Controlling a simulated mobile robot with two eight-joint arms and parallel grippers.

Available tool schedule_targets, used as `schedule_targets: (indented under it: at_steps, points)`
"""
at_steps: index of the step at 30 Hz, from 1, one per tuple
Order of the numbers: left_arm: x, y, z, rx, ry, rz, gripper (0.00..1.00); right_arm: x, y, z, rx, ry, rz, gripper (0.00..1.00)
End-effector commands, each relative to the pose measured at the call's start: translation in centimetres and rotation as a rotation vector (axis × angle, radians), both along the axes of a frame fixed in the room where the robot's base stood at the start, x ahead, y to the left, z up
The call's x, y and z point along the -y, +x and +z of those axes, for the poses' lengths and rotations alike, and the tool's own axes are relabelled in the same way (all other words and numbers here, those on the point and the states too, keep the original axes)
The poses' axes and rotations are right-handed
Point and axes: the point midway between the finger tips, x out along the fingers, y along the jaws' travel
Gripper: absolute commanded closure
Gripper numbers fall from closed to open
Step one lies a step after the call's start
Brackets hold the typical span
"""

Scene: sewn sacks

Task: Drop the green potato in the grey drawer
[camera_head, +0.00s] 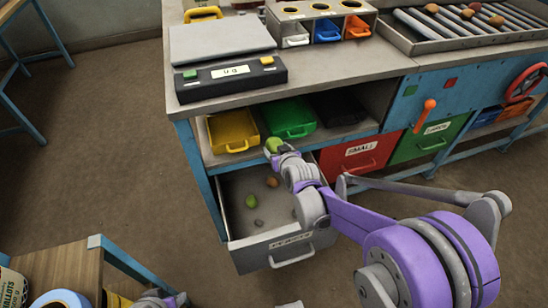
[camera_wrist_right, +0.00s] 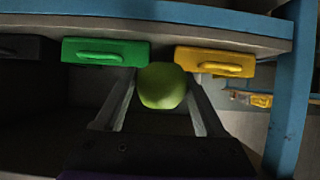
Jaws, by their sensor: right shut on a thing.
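My right gripper (camera_head: 275,151) is shut on a green potato (camera_head: 272,144). In the right wrist view the potato (camera_wrist_right: 162,85) sits between the two fingers of the gripper (camera_wrist_right: 163,100). The grey drawer (camera_head: 262,246) is pulled open below the bench, and the held potato is above its far part, near the shelf edge. Inside the drawer lie another green potato (camera_head: 251,201), a brownish one (camera_head: 272,182) and small dark lumps. My arm hides the drawer's right side. A purple and grey part at the bottom edge seems to be my left gripper (camera_head: 163,299); its jaws are unclear.
A yellow bin (camera_head: 232,131) and a green bin (camera_head: 290,118) stand on the shelf just behind the held potato. A red drawer (camera_head: 357,155) and a green drawer (camera_head: 430,138) are shut to the right. A scale (camera_head: 228,76) is on the bench. Floor is clear at left.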

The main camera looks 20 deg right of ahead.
Motion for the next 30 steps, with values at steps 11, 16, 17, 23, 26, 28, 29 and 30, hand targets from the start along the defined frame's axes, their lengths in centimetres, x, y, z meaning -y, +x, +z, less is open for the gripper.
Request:
schedule_targets:
  at_steps: [11, 16, 17, 23, 26, 28, 29, 30]
  points:
    - [0.0, 0.3, -2.3, -0.007, 0.000, 0.000, 0.50, 0.0, 0.8, -2.1, 0.001, 0.001, 0.000, 0.92]
    - [0.0, 0.6, -3.9, -0.010, 0.000, 0.000, 0.50, 0.0, 0.8, -4.0, 0.002, 0.001, 0.000, 0.92]
    - [0.0, 0.7, -4.2, -0.010, 0.000, 0.000, 0.50, 0.0, 0.8, -4.4, 0.001, 0.001, 0.001, 0.92]
    - [0.0, 0.9, -5.4, -0.010, 0.000, 0.000, 0.50, 0.0, 0.8, -6.4, 0.002, 0.001, 0.001, 0.92]
    - [0.0, 0.9, -5.6, -0.010, 0.000, 0.000, 0.50, 0.0, 0.8, -6.6, 0.002, 0.001, 0.001, 0.92]
    - [0.0, 0.9, -5.5, -0.010, 0.000, 0.000, 0.50, 0.0, 0.7, -6.7, 0.002, 0.001, 0.001, 0.92]
    - [0.0, 0.9, -5.5, -0.010, 0.000, 0.000, 0.50, 0.0, 0.7, -6.7, 0.002, 0.001, 0.001, 0.92]
    - [0.0, 0.9, -5.5, -0.010, 0.000, 0.000, 0.50, 0.0, 0.7, -6.6, 0.002, 0.001, 0.001, 0.92]
